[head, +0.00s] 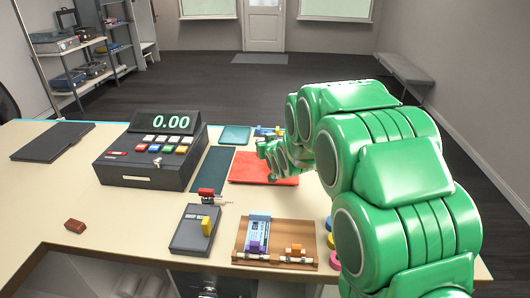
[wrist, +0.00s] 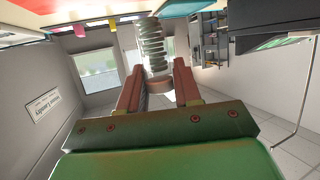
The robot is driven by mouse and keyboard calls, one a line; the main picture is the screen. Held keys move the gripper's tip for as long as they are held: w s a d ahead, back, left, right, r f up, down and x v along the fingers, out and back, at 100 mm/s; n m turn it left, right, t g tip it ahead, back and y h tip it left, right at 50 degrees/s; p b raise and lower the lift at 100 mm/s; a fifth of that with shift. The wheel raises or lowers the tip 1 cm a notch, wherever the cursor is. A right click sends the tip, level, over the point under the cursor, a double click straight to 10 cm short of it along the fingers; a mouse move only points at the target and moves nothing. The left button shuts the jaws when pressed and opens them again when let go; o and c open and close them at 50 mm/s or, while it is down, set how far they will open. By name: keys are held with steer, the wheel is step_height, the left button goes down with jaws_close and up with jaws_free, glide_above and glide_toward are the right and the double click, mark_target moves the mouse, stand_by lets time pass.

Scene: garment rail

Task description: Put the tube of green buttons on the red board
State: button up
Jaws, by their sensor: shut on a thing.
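The red board (head: 252,171) lies flat on the counter, partly covered by my green arm in the head view. A red surface also shows at the top left of the wrist view (wrist: 40,4). My gripper (wrist: 158,78) is shut on the tube of green buttons (wrist: 152,45), a clear-looking stack of pale green discs with a brownish end between the fingers. In the head view the arm's end is over or beside the red board; the fingers and the tube are hard to make out there.
A dark till (head: 150,150) stands to the left, with a dark green board (head: 211,172) between. A teal board (head: 235,135) lies behind. In front are a grey card terminal (head: 195,230) and a wooden tray (head: 240,255). A brown block (head: 75,226) sits at the left front.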

steer(key=shift+w+a+f, duration=0.1)
steer(key=shift+w+f, duration=0.25)
steer(key=shift+f, duration=1.6)
steer(key=o, duration=1)
steer(key=shift+f, duration=0.1)
steer(key=shift+s, duration=0.1)
steer(key=shift+v, duration=6)
